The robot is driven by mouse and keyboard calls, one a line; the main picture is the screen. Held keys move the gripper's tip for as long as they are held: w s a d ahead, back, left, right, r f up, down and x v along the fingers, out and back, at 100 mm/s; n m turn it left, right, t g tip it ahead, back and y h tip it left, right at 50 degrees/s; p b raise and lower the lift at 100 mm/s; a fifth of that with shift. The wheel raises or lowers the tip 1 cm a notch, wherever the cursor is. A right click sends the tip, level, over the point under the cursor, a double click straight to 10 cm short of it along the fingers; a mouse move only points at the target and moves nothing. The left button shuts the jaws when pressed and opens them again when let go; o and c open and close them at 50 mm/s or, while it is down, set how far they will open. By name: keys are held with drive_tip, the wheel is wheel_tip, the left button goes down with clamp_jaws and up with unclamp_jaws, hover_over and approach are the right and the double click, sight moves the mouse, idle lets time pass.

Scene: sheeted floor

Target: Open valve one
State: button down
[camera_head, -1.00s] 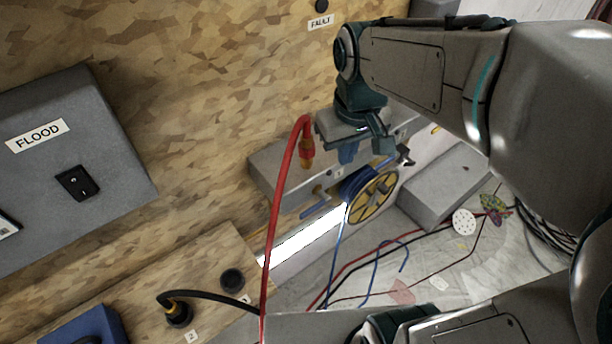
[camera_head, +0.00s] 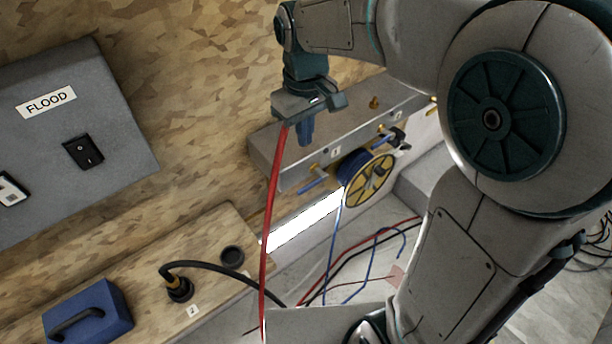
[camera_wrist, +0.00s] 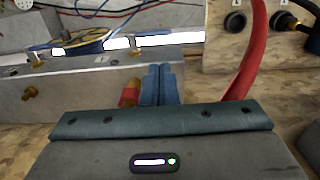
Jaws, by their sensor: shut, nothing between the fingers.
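A grey box (camera_head: 265,150) is fixed along the wooden wall. Its front carries two brass valves, a left one (camera_head: 318,170) and a right one (camera_head: 393,138), beside small labels too small to read surely. My gripper (camera_head: 304,138) is over the box's left part, with its blue fingers shut and empty. In the wrist view the fingers (camera_wrist: 158,82) are together beside a red-and-brass hose end (camera_wrist: 131,92). I cannot tell whether they touch it. The red hose (camera_head: 272,190) runs down from there; its end is hidden behind my gripper in the head view.
A yellow reel with blue hose (camera_head: 368,180) hangs below the box. A black cable (camera_head: 215,267) is plugged into a wooden panel (camera_head: 215,235). A blue case (camera_head: 90,312) and a FLOOD switch box (camera_head: 60,150) stand left. Hoses and cables lie on the floor.

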sight(306, 186)
wheel_tip(306, 186, down, 14)
drive_tip(key=shift+r+p, duration=0.15)
drive_tip(key=shift+p, duration=0.6)
drive_tip(key=shift+d, duration=0.1)
